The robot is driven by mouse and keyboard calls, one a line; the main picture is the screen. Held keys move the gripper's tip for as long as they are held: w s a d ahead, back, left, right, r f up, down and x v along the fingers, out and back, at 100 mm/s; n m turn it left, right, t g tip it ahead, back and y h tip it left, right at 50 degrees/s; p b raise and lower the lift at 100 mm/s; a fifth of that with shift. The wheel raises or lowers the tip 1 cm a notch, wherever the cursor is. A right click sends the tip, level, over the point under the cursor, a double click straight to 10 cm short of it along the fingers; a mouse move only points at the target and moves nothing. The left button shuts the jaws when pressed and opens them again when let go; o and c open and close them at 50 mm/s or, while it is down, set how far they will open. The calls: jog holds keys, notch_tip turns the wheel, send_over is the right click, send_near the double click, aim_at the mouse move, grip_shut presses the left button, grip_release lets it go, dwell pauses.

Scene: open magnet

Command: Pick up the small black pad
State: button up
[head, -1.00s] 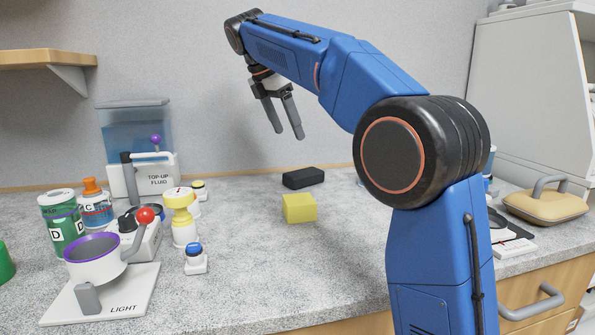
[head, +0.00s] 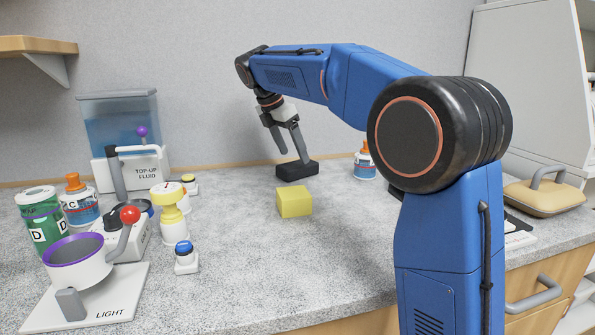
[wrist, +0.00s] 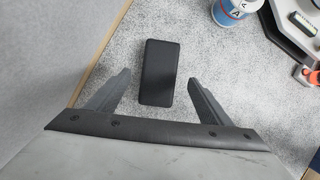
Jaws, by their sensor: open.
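The small black pad (head: 297,170) lies flat on the speckled grey counter, near the back wall. In the wrist view the black pad (wrist: 160,72) lies lengthwise between the two fingers, with counter showing on both sides of it. My gripper (head: 292,155) is open and points down at the pad from close above. In the wrist view my gripper (wrist: 157,88) has its fingers apart, one on each side of the pad's near part. I cannot tell how much height is left between fingertips and counter.
A yellow block (head: 294,202) sits in front of the pad. At left are a fluid tank (head: 122,135), cans and a pan device (head: 80,265). The wall (head: 215,90) is close behind.

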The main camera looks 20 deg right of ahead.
aim_at(297, 163)
jog(key=shift+x, duration=2.8)
jog(key=c, duration=1.1)
